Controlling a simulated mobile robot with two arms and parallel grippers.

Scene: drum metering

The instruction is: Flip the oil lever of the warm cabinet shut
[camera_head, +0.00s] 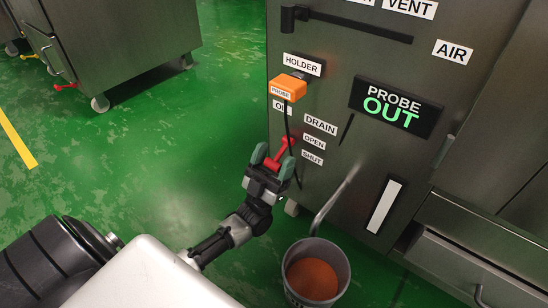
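The steel cabinet (330,90) has a red lever (283,149) low on its left part, beside the OPEN (314,142) and SHUT (312,158) labels under a DRAIN label (320,125). The lever's upper end is near the height of OPEN. My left gripper (272,161) has its green fingertips on either side of the lever's red lower end. The fingers are apart with red between them; whether they press on it I cannot tell. An oil label (279,106) above is partly hidden by an orange probe (288,87). My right gripper is out of view.
A grey bucket (341,262) with orange-brown contents stands on the green floor below a bent pipe (333,203). A black display (397,107) reads PROBE OUT. Another steel cabinet (125,45) on wheels stands at upper left. The floor between is clear.

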